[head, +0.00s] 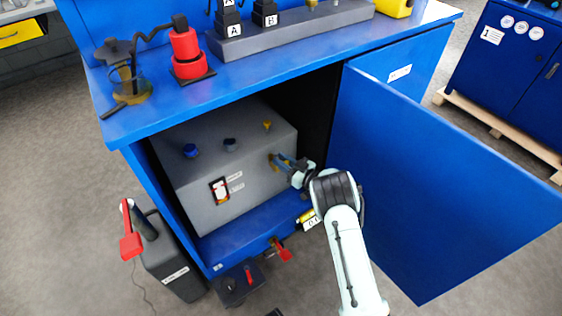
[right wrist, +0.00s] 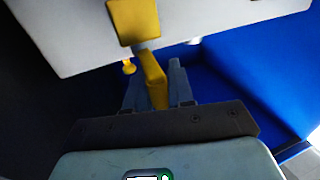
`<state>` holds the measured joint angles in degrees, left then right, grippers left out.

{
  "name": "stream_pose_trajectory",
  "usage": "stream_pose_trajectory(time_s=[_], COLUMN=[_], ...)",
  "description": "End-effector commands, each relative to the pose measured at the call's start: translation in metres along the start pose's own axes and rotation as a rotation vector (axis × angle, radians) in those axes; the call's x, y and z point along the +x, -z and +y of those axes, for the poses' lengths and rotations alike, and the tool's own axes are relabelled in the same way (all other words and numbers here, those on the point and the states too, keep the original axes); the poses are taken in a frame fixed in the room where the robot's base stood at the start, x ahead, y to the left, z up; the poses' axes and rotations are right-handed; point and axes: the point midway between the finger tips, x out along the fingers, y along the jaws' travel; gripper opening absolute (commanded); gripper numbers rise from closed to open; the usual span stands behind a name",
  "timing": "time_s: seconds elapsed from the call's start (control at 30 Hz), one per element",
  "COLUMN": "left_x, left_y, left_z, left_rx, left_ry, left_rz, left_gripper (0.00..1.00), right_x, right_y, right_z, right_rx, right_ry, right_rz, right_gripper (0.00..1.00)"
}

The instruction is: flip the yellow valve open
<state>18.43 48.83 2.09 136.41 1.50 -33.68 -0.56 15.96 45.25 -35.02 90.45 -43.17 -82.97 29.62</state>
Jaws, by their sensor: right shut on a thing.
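The yellow valve sits on the front right part of a grey tank (head: 190,165) inside the open blue cabinet. In the right wrist view its yellow lever (right wrist: 154,82) stands out from a yellow plate (right wrist: 133,20) on the grey face. My right gripper (head: 282,161) reaches into the cabinet and mostly hides the valve in the head view. In the right wrist view, my right gripper's fingers (right wrist: 157,88) are shut on the lever, one on each side of it. My left gripper is not in view.
The open blue door (head: 430,180) stands to the right of my right arm. The blue worktop (head: 270,75) overhangs the tank. A dark canister (head: 170,255) with a red handle and a small red-levered device (head: 238,283) stand at the lower left.

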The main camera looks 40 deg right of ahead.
Motion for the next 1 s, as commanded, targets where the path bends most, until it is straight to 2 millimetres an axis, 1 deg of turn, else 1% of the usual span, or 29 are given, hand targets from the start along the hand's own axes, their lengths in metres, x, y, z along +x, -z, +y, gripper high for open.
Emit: stream_pose_trajectory(time_s=[0.1,0.13,0.2,0.5,0.63,0.77,1.0], left_x=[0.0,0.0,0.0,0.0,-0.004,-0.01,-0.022], left_y=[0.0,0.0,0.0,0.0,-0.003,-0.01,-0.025], left_z=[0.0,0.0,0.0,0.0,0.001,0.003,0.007], left_rx=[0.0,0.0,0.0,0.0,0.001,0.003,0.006], left_ry=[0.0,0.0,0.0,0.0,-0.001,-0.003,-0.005], left_rz=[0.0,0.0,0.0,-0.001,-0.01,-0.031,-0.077], left_gripper=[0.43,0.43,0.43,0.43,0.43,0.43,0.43], right_x=[0.001,0.001,0.001,-0.001,-0.012,-0.036,-0.091], right_y=[0.0,0.0,0.001,0.0,0.001,0.002,0.002], right_z=[0.001,0.001,0.001,0.001,0.002,0.002,0.002], right_rx=[-0.002,-0.002,-0.002,-0.001,0.0,0.001,0.0], right_ry=[-0.003,-0.003,-0.003,-0.003,-0.006,-0.007,-0.007], right_rz=[0.0,0.001,0.001,0.0,-0.002,-0.001,-0.002], right_gripper=[0.0,0.26,0.44,0.44,0.44,0.44,0.44])
